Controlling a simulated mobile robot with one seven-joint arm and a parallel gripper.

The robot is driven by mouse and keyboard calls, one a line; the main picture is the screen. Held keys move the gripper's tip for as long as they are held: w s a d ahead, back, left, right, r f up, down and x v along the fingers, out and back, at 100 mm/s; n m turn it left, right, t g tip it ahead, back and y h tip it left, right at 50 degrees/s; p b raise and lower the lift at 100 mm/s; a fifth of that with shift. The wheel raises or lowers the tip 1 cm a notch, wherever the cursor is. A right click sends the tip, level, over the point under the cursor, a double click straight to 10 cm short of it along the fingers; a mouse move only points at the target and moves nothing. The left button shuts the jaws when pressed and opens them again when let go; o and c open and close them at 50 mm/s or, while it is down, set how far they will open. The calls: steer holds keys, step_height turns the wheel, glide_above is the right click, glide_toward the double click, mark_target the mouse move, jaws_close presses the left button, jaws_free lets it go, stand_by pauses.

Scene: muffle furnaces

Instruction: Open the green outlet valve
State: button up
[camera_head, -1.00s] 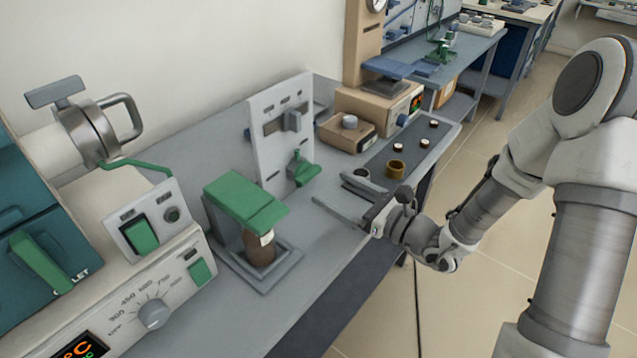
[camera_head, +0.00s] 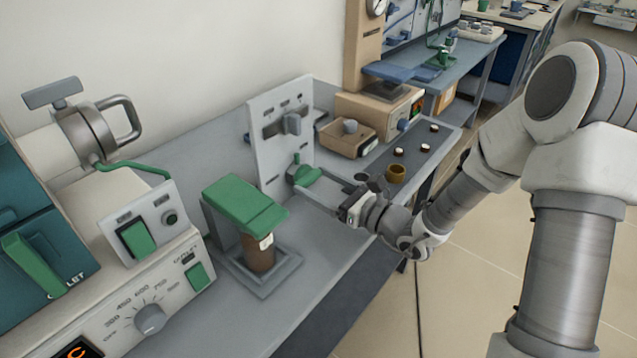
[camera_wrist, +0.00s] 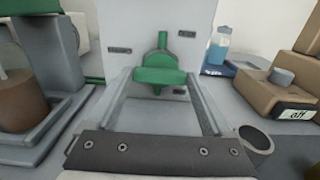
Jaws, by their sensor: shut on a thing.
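A green valve (camera_head: 306,176) sits low on the front of an upright white panel (camera_head: 265,150). In the wrist view the valve (camera_wrist: 160,70) shows a wide green handle lying across and a short green stem pointing up. My gripper (camera_head: 313,186) reaches the valve from the right. In the wrist view its two long fingers (camera_wrist: 158,82) stand on either side of the green handle, shut on it. The contact at the fingertips is partly hidden by the handle.
Left of the panel, a brown bottle (camera_head: 258,252) stands under a green-topped holder (camera_head: 240,204). A furnace control box with a grey dial (camera_head: 151,318) is at the left. Behind my gripper are a brass cup (camera_head: 396,173) and a tan box (camera_head: 347,140).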

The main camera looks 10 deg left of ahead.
steer(key=shift+c, duration=1.2)
steer(key=shift+p, duration=0.45)
steer(key=m+p, duration=0.1)
steer(key=p, duration=0.1)
steer(key=m+p, duration=0.2)
steer(key=shift+d+r, duration=0.1)
steer(key=shift+r, duration=0.15)
steer(key=m+p, duration=0.5)
steer(key=p, duration=0.2)
steer(key=shift+m, duration=0.3)
steer(key=m+p, duration=0.4)
steer(key=shift+f+p, duration=0.1)
steer(key=shift+p, duration=0.25)
steer(key=shift+f+m+p, duration=0.15)
steer(key=shift+m+p, duration=0.7)
steer(key=shift+m, duration=0.5)
steer(key=shift+f+m+p, duration=0.1)
steer(key=shift+m+p, duration=0.75)
steer(key=shift+m, duration=0.5)
